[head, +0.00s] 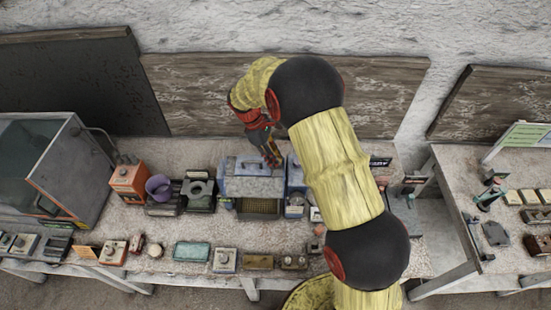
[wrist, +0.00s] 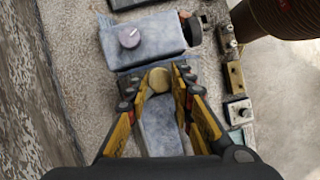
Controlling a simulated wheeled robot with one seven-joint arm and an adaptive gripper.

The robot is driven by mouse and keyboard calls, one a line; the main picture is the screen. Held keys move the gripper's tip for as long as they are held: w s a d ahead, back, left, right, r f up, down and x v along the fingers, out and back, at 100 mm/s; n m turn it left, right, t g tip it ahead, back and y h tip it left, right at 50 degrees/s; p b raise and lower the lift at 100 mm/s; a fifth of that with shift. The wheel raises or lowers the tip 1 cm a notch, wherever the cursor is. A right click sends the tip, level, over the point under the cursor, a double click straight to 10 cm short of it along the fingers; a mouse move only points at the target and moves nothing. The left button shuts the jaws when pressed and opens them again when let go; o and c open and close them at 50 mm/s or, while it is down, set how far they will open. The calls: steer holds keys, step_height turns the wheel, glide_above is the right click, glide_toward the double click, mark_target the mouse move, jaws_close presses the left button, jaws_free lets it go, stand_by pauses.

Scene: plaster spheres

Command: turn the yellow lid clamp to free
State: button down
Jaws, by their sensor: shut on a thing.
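The yellow lid clamp (wrist: 159,80) is a small round knob at the edge of a blue-grey box. My gripper (wrist: 158,78) has its yellow-and-black fingers closed on either side of the clamp, gripping it. The box's grey-blue lid (wrist: 160,130) shows between the fingers in the wrist view. In the head view the box (head: 252,187) stands mid-bench, and my gripper (head: 273,157) reaches down at its back right. The clamp cannot be made out there, and its turn position is unclear.
A blue-grey unit with a grey-purple dial (wrist: 129,37) stands close beside the box. Small switch blocks and trays (head: 192,251) line the front edge. The wall is close behind.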

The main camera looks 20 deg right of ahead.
steer(key=m+y, duration=0.1)
steer(key=m, duration=0.2)
steer(key=m+g+y, duration=0.1)
steer(key=m, duration=0.2)
steer(key=shift+w+d, duration=0.15)
steer(key=shift+m+g, duration=0.3)
steer(key=c, duration=1.6)
jaws_free()
steer(key=shift+o, duration=0.2)
steer(key=v, duration=1.2)
